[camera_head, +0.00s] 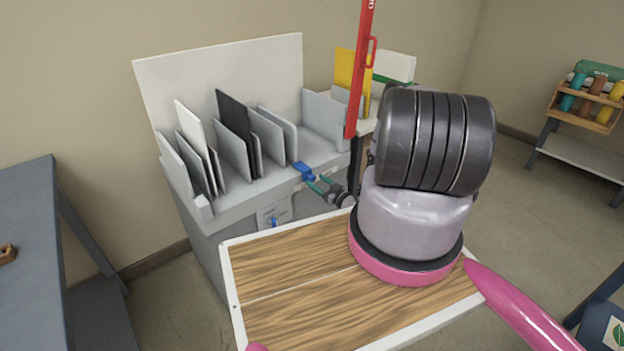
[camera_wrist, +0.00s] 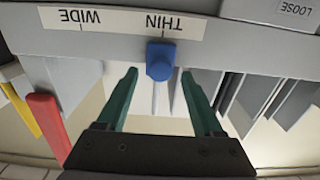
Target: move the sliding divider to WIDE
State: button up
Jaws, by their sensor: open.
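The sliding divider's blue knob (camera_head: 302,170) is on the front edge of the grey sorter (camera_head: 240,200). In the wrist view, which is upside down, the knob (camera_wrist: 161,61) sits at the THIN mark on the white label strip (camera_wrist: 120,22). The WIDE mark is to the left of it there. My gripper (camera_head: 317,184) is open, with green fingers. In the wrist view my gripper (camera_wrist: 160,78) has one fingertip on each side of the knob, with gaps showing. Whether the fingers reach past it in depth is unclear.
Upright panels, including a black one (camera_head: 233,112) and a white one (camera_head: 189,130), stand in the sorter. A tall red bar (camera_head: 362,70) rises at its right end. A LOOSE label (camera_wrist: 295,10) shows in the wrist view. A dark blue table (camera_head: 30,230) stands at left.

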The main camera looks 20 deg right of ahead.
aim_at(314, 179)
jog(key=shift+x, duration=1.85)
grip_shut()
jog(key=w+d, duration=0.1)
jog(key=d, duration=0.3)
jog(key=w+d, duration=0.1)
jog(key=d, duration=0.3)
jog(key=w+d, duration=0.1)
jog(key=d, duration=0.2)
jog(key=shift+w+d, duration=0.4)
grip_release()
jog(key=shift+d, duration=0.1)
jog(key=v, duration=1)
jog(key=shift+s, duration=0.4)
